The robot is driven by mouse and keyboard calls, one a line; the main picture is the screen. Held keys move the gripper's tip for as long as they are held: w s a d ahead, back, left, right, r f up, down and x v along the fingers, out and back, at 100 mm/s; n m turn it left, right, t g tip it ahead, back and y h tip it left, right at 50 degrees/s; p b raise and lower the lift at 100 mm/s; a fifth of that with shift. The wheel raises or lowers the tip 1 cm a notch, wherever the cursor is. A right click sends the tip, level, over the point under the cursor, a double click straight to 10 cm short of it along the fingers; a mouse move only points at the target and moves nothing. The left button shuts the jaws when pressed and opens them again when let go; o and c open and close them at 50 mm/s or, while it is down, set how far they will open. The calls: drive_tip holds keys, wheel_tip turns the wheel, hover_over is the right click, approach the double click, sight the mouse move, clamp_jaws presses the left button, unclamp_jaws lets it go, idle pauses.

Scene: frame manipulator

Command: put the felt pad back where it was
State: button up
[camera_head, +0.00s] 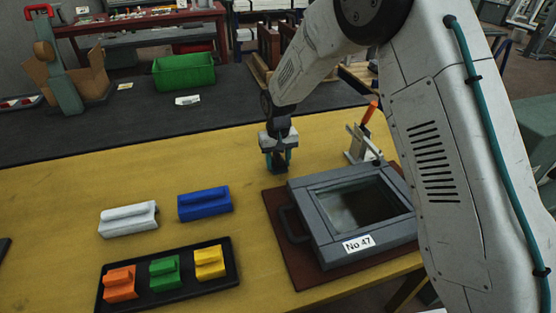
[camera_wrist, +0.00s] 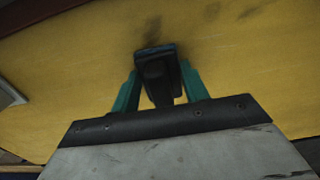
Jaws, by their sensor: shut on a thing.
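My gripper (camera_head: 278,158) is shut on a small dark block, which I take to be the felt pad (camera_head: 279,170). It is over the yellow table, left of and behind the grey frame. In the wrist view the felt pad (camera_wrist: 156,68) sits between the teal fingers of my gripper (camera_wrist: 158,88), with a dark grip part and a flat bluish-dark end. I cannot tell whether it touches the table. The grey framed box (camera_head: 300,211) marked "No 47" lies on a brown mat (camera_head: 281,238), with a dark glass-like panel and a side handle.
A white block (camera_head: 128,219) and a blue block (camera_head: 205,204) lie on the yellow table (camera_head: 60,200). A black tray (camera_head: 142,302) holds orange, green and yellow blocks. A small stand (camera_head: 357,147) with an orange-handled tool is behind the frame.

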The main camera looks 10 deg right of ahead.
sight(279, 156)
drive_tip(key=o, duration=1)
drive_tip(key=shift+f, duration=0.1)
wheel_tip(279, 156, up, 12)
drive_tip(key=shift+f, duration=0.15)
drive_tip(key=s+d+r+m, duration=0.1)
drive_tip(key=s+d+r, duration=1.1)
drive_tip(key=s+r, duration=0.35)
drive_tip(key=shift+m+t, duration=0.6)
drive_tip(key=shift+m, duration=0.1)
drive_tip(key=s+d, duration=0.2)
drive_tip(key=s, duration=0.6)
drive_tip(key=s+d, duration=0.3)
drive_tip(key=s, duration=0.5)
drive_tip(key=s+d, duration=0.2)
drive_tip(key=s, duration=0.6)
drive_tip(key=shift+s+d+f, duration=0.35)
